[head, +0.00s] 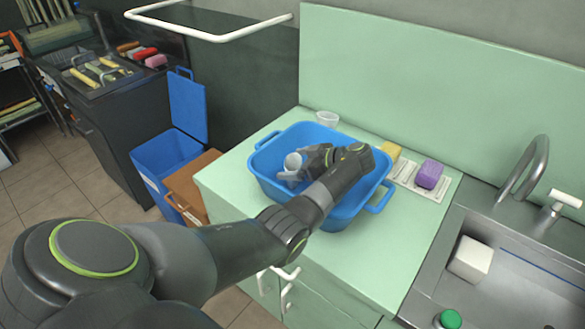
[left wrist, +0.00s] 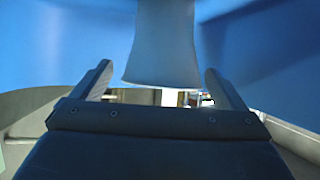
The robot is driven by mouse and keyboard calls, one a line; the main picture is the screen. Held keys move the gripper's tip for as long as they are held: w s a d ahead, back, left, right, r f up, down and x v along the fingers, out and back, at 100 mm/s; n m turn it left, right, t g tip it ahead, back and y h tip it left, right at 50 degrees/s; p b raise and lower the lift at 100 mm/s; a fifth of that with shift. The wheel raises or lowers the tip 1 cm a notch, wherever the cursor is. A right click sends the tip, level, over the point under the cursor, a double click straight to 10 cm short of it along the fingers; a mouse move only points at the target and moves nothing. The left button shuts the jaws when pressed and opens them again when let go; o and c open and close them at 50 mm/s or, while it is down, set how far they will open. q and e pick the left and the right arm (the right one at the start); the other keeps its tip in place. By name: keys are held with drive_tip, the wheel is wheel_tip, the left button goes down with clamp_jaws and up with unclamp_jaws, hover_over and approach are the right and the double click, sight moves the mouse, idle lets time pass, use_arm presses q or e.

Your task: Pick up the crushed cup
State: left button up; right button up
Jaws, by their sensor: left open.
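A pale, whitish cup (head: 292,161) is inside the blue tub (head: 268,184) on the green counter. In the left wrist view the cup (left wrist: 161,45) is narrow above and flares toward its lower edge; whether it is crushed is hard to tell. My left gripper (head: 296,170) reaches into the tub and is open around the cup. In the left wrist view its fingers (left wrist: 158,72) stand on both sides of the cup, with a visible gap on each side. My right gripper is not in view.
Another pale cup (head: 327,118) stands behind the tub. A yellow sponge (head: 390,152) and a purple sponge (head: 429,174) lie right of it. A sink with a faucet (head: 527,170) is at the right. An open blue bin (head: 165,155) stands on the floor at left.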

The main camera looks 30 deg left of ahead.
use_arm(q)
drive_tip(key=shift+x, duration=1.15)
drive_tip(key=shift+a, duration=0.15)
drive_tip(key=c, duration=0.9)
drive_tip(key=shift+c, duration=0.6)
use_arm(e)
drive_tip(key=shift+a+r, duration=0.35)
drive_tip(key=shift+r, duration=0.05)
